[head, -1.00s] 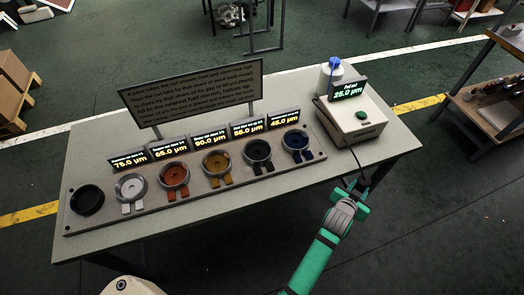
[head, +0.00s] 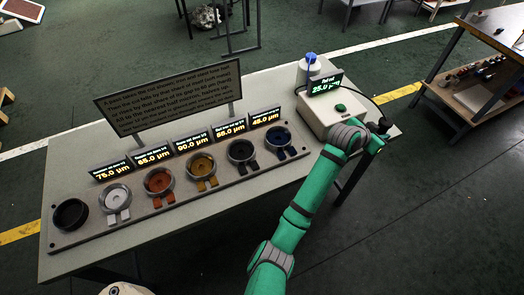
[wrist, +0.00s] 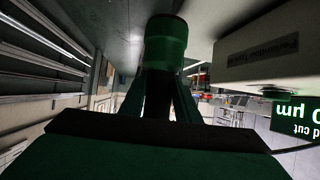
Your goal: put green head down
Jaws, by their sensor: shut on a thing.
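My gripper (head: 376,136) is shut at the right end of the table, just right of the cream gauge box. In the wrist view its two green fingers (wrist: 160,92) close on the dark stem of a green head (wrist: 166,42), a short green cylinder. The head points toward the grey table top; I cannot tell whether it touches. In the head view the green head is not clearly seen behind my wrist. A black cable runs from near the gauge box (head: 325,117) toward my gripper. The gauge display (head: 326,84) reads 25.0 µm.
A grey rack (head: 150,222) holds a black cup (head: 70,214) and several coloured rings with small displays behind. A text sign (head: 170,97) stands behind it. Bare table lies along the front edge.

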